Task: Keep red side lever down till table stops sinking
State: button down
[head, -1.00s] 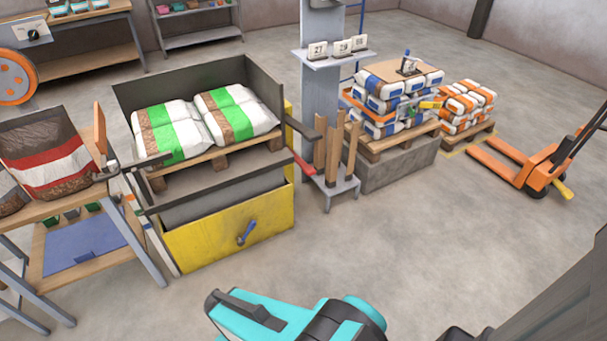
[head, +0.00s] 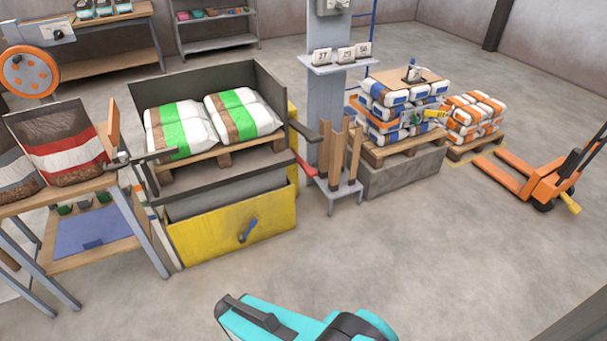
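The red side lever (head: 304,165) sticks out from the right side of the yellow lift table (head: 230,233) and slopes down toward the wooden posts. Nothing of mine touches it in this view. The table bears a wooden pallet (head: 222,160) with white, green and brown bags (head: 213,122), inside dark side walls. The pallet sits above the yellow front skirt. A teal and dark part of my arm shows at the bottom middle, well in front of the table. My gripper's fingers are not in view.
A small stand with wooden posts (head: 353,160) stands close to the lever, by a grey column (head: 327,95). A bench with brown bags (head: 65,145) is at left. Stacked pallets and an orange pallet jack (head: 545,180) are at right. The front floor is clear.

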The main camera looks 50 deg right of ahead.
aim_at(310, 172)
jog(key=z, duration=0.15)
jog(key=i, duration=0.9)
jog(key=u, duration=0.05)
